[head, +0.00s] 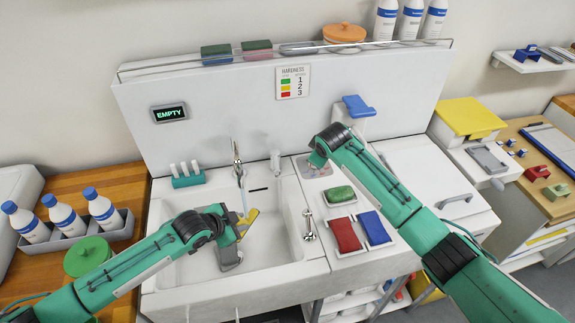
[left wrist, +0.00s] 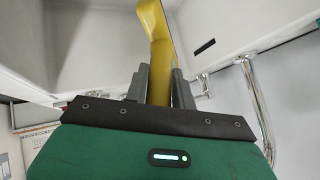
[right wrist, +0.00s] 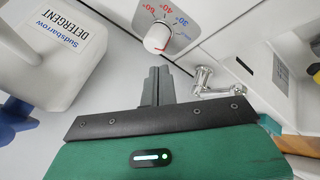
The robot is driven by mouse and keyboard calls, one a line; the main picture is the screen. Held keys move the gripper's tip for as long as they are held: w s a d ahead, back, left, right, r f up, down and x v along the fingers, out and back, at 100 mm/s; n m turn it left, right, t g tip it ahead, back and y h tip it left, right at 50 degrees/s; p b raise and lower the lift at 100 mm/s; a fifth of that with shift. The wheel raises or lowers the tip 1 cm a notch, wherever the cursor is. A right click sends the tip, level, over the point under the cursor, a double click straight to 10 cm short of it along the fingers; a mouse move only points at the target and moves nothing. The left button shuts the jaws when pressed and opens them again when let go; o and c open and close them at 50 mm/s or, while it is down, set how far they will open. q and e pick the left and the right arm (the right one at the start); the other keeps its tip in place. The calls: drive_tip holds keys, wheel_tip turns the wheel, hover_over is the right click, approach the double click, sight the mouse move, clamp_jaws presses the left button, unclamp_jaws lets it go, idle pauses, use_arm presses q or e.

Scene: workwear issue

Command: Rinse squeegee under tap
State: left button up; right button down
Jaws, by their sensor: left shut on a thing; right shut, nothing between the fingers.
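The yellow squeegee (head: 248,217) is in my left gripper (head: 238,228), over the white sink basin (head: 190,262). In the left wrist view the squeegee's yellow handle (left wrist: 154,45) rises between the closed grey fingers (left wrist: 157,85). The chrome tap (head: 237,160) stands at the back of the sink, just behind the squeegee; a chrome pipe also shows in the left wrist view (left wrist: 257,105). A thin pale streak hangs below the tap; I cannot tell whether it is water. My right gripper (right wrist: 158,86) is shut and empty, near a temperature knob (right wrist: 157,38).
A detergent jug (right wrist: 58,50) is left of the right fingers. Green (head: 340,195), red (head: 345,235) and blue (head: 374,228) pads lie right of the sink. A teal holder (head: 187,180) stands behind the basin, and white bottles (head: 62,215) stand in a grey tray at left.

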sight(277, 163)
drive_tip(key=s+a+r+m+g+y, duration=0.1)
drive_tip(key=s+r+m+g+y, duration=0.25)
drive_tip(key=m, duration=0.55)
drive_tip(key=shift+g+y, duration=0.35)
drive_tip(key=shift+y, duration=0.2)
drive_tip(key=x, duration=0.9)
drive_tip(key=shift+w+a, duration=0.3)
drive_tip(key=shift+w, duration=0.1)
drive_tip(key=shift+s+a, duration=0.25)
drive_tip(key=shift+a, duration=0.95)
drive_tip(key=shift+s+a+f, duration=0.1)
drive_tip(key=shift+a+f, duration=0.05)
drive_tip(key=shift+a, duration=0.55)
